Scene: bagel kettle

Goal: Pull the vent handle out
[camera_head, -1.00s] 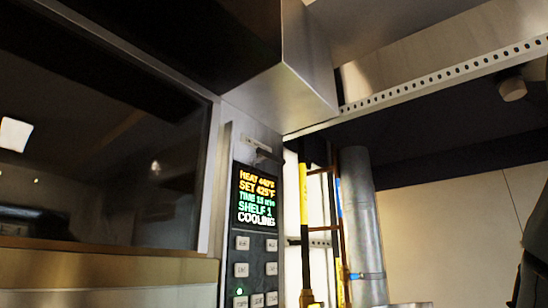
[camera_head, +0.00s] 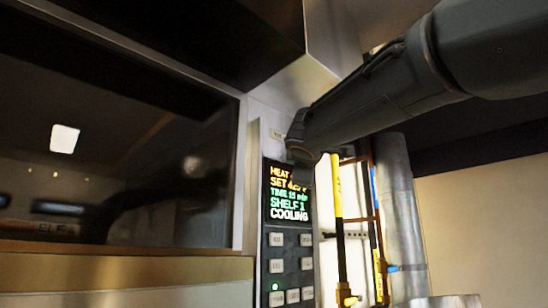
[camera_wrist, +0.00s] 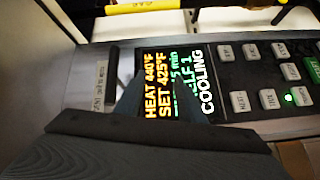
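A small label (camera_wrist: 99,88), which seems to read "VENT", lies above the display of the control panel (camera_head: 290,265). It also shows in the camera_head view (camera_head: 277,134), beside the end of my arm. My gripper (camera_wrist: 162,92) is in front of the panel's display (camera_wrist: 165,72). Its two dark fingers look apart, with display text showing between them. I see nothing held. The area between label and display is partly hidden by my gripper in both views, and I cannot tell whether a finger touches anything.
A dark oven window (camera_head: 130,140) fills the left. Panel buttons (camera_head: 277,268) lie below the display, which reads "COOLING". A yellow pipe (camera_head: 337,190) and a grey metal duct (camera_head: 402,210) stand close to the panel's right. A steel hood edge overhangs above.

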